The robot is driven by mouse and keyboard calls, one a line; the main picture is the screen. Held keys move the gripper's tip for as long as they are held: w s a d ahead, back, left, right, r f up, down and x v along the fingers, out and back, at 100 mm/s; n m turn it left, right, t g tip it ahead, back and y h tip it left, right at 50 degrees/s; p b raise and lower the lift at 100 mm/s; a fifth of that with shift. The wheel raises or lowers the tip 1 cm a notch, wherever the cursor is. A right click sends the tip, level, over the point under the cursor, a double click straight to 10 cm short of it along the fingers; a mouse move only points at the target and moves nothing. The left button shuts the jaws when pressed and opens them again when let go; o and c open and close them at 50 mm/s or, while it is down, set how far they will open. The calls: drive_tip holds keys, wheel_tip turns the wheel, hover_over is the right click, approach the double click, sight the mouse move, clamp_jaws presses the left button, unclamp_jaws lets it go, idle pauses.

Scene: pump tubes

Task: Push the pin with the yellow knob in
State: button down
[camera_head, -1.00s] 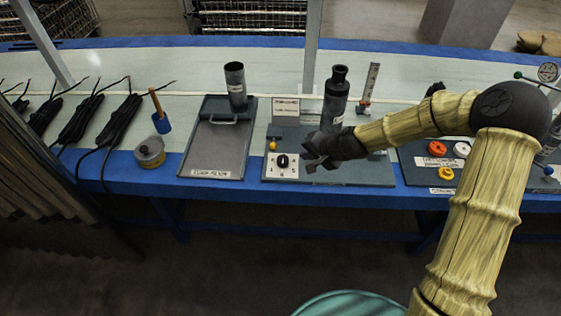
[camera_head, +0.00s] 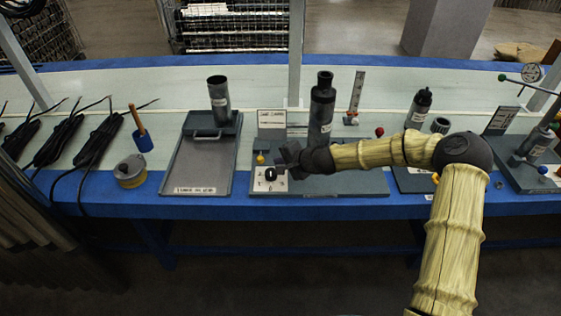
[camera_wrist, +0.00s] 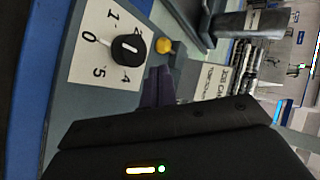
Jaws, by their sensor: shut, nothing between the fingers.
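The yellow knob (camera_head: 260,159) sits at the left of a grey base plate, just behind a white dial card with a black selector knob (camera_head: 270,174). In the wrist view the yellow knob (camera_wrist: 164,46) shows beside the black selector knob (camera_wrist: 128,48); its pin is not clearly visible. My gripper (camera_head: 283,160) is shut and empty, just right of the yellow knob in the head view. In the wrist view its dark fingertips (camera_wrist: 157,86) point toward the plate, apart from the yellow knob in that picture.
A dark upright cylinder (camera_head: 321,112) stands behind my gripper, with a labelled sign (camera_head: 271,119) to its left. A grey tray (camera_head: 200,166) lies to the left. The blue table edge (camera_head: 220,207) runs along the front.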

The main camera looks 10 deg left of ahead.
sight(263, 161)
drive_tip(key=x, duration=0.7)
drive_tip(key=shift+a+f, duration=0.2)
drive_tip(key=shift+a, duration=0.05)
